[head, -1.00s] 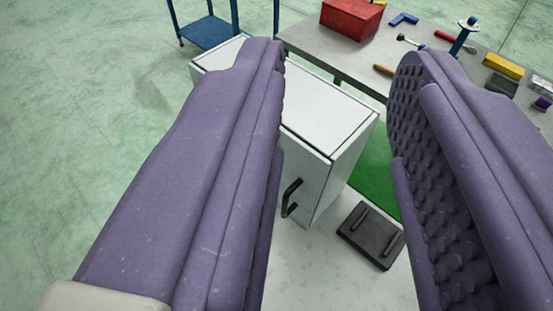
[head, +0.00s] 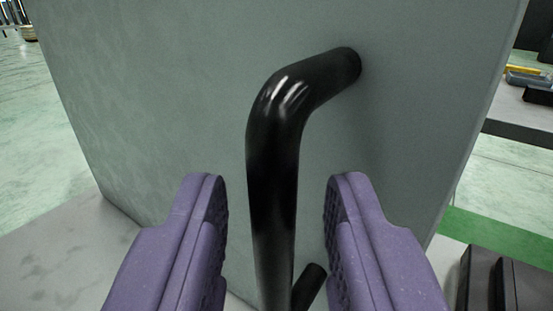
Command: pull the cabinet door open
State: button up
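The cabinet door (head: 170,110) is a flat grey panel that fills most of the head view, and it looks shut. Its black bar handle (head: 272,200) stands upright, with its upper end bending back into the door and its lower mount partly in view near the bottom. My gripper (head: 275,215) is open, with one purple padded finger on each side of the handle. A gap shows between the handle and each finger. The handle's lowest part runs to the bottom of the view between the fingers.
The cabinet stands on a pale surface (head: 50,255). A dark block (head: 500,280) lies at the lower right, close to the right finger. A workbench edge (head: 520,132) with small items shows at the upper right. Green floor shows at the far left.

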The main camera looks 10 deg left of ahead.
jog(key=shift+x, duration=0.85)
grip_shut()
jog(key=shift+s, duration=0.1)
